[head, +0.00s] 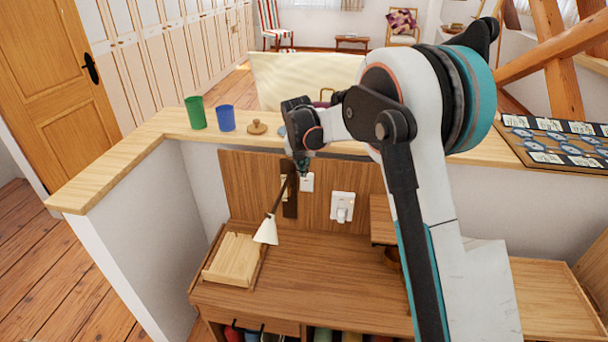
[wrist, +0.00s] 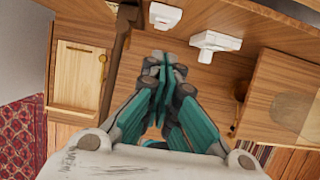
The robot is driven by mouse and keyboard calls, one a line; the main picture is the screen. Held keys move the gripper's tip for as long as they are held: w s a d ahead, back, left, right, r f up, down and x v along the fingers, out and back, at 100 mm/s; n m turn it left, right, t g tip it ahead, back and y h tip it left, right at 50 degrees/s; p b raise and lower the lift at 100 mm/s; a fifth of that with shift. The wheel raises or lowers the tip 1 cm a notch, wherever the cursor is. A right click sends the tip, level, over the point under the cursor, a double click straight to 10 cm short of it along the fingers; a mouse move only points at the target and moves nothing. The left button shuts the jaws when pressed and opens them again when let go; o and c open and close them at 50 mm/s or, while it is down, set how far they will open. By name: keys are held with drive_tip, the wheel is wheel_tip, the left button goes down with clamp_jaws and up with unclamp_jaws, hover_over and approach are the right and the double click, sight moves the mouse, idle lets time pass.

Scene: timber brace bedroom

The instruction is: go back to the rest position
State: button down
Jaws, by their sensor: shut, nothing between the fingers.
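My gripper (head: 302,163) hangs from my white and teal arm in the middle of the head view, above the wooden desk and close in front of its back panel. In the wrist view my gripper (wrist: 164,68) shows its teal fingers pressed together with nothing between them. In the head view my arm hides part of the desk and of the ledge behind it.
A lamp with a white shade (head: 266,230) stands close below my gripper, beside a wooden tray (head: 211,272). A green cup (head: 195,112), a blue cup (head: 226,118) and a wooden lid-like piece (head: 257,127) stand on the ledge (head: 120,160). White fixtures (head: 342,205) are on the panel.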

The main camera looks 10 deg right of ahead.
drive_tip(key=shift+s+r, duration=0.1)
drive_tip(key=shift+r, duration=0.65)
drive_tip(key=s+d+r+m+t, duration=0.1)
drive_tip(key=s+d+r+m, duration=0.1)
drive_tip(key=s+r+m, duration=0.7)
drive_tip(key=s+d+r+m, duration=0.3)
drive_tip(key=s+r+m, duration=0.25)
drive_tip(key=s, duration=0.65)
drive_tip(key=s+d+f+m+t+b, duration=0.1)
drive_tip(key=s+f+m, duration=0.2)
drive_tip(key=s+m, duration=0.6)
drive_tip(key=s+d+f+m+t+y+b, duration=0.1)
drive_tip(key=s+f+m, duration=0.2)
drive_tip(key=s+m, duration=0.6)
drive_tip(key=s, duration=0.5)
drive_tip(key=shift+s, duration=0.3)
drive_tip(key=shift+w, duration=0.1)
